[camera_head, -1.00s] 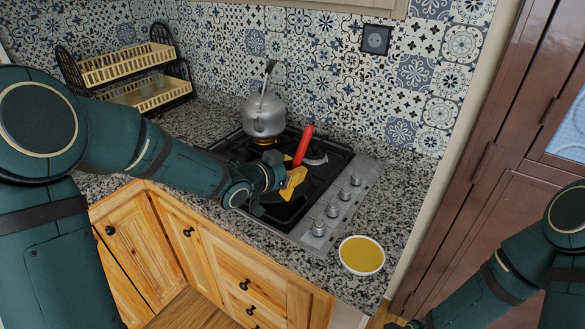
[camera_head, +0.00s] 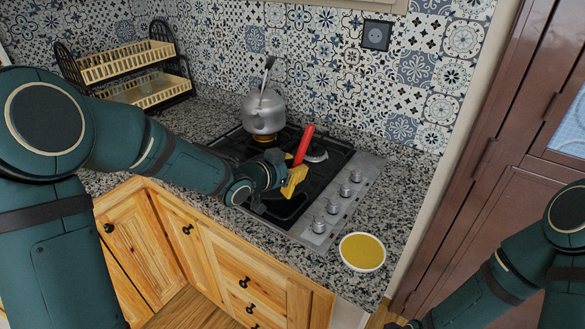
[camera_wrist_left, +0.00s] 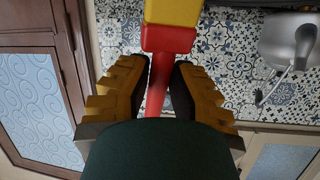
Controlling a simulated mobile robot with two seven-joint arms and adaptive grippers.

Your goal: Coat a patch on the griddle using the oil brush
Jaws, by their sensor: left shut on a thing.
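The oil brush shows in the head view as a red handle (camera_head: 304,145) slanting up from my left gripper (camera_head: 293,181). In the left wrist view the brush's red part (camera_wrist_left: 168,38) passes between the yellow fingers of the same gripper (camera_wrist_left: 160,72), with a yellow block (camera_wrist_left: 172,12) at its top edge. The gripper is shut on the brush, above the front of the stove. The dark surface (camera_head: 287,209) below it may be the griddle; my arm and gripper cover much of it, and contact with the brush cannot be seen.
A grey kettle (camera_head: 264,112) stands on the back of the stove (camera_head: 352,196). A white bowl of yellow liquid (camera_head: 362,252) sits on the counter at the front right. A two-tier rack (camera_head: 125,68) stands at the back left. The tiled wall is behind.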

